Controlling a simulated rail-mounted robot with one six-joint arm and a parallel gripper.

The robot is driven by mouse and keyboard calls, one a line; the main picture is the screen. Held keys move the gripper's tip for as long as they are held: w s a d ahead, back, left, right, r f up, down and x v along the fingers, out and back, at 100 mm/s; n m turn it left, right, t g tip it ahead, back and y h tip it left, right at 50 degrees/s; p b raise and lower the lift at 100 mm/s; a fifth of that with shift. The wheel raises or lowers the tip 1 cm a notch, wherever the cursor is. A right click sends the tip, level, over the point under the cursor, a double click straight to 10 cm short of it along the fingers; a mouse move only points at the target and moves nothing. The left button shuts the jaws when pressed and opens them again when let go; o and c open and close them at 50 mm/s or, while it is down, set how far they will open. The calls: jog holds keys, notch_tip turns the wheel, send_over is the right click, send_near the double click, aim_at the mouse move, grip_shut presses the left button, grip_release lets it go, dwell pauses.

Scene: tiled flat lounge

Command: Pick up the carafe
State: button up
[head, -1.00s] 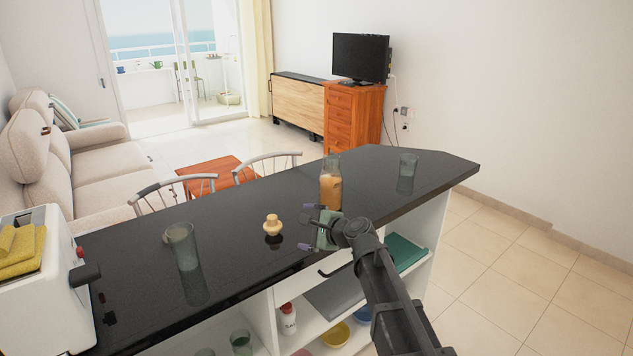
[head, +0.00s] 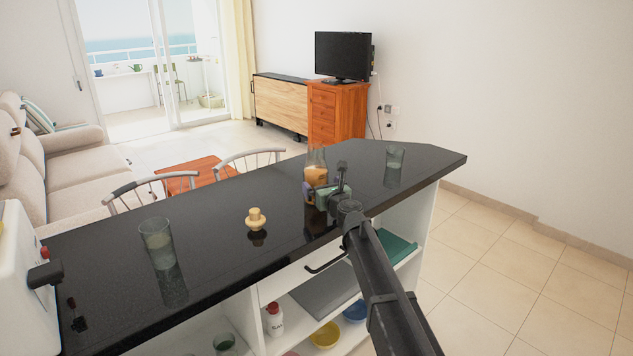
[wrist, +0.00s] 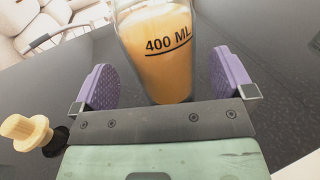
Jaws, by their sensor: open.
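The carafe (head: 316,168) is clear glass with orange liquid inside and stands upright on the black counter. In the wrist view the carafe (wrist: 158,50) bears a "400 ML" mark, and its top is cut off by the frame. My gripper (head: 322,192) is at the carafe's near side, partly covering its lower part. In the wrist view my gripper (wrist: 163,80) is open, with one purple finger pad on each side of the carafe. Gaps show between the pads and the glass.
The black counter (head: 215,215) also bears a small wooden object (head: 256,218) left of the carafe, a glass (head: 157,243) farther left and another glass (head: 395,158) to the right. A white toaster (head: 22,285) stands at the left end. Shelves lie below the counter.

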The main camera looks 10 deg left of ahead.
jog(key=x, duration=0.5)
jog(key=shift+w+f, duration=0.1)
jog(key=shift+f, duration=0.1)
jog(key=c, duration=1.3)
jog(key=shift+r, duration=0.1)
jog(key=shift+c, duration=0.2)
notch_tip(320, 180, up, 20)
jog(key=p, duration=1.9)
jog(key=shift+p, duration=0.35)
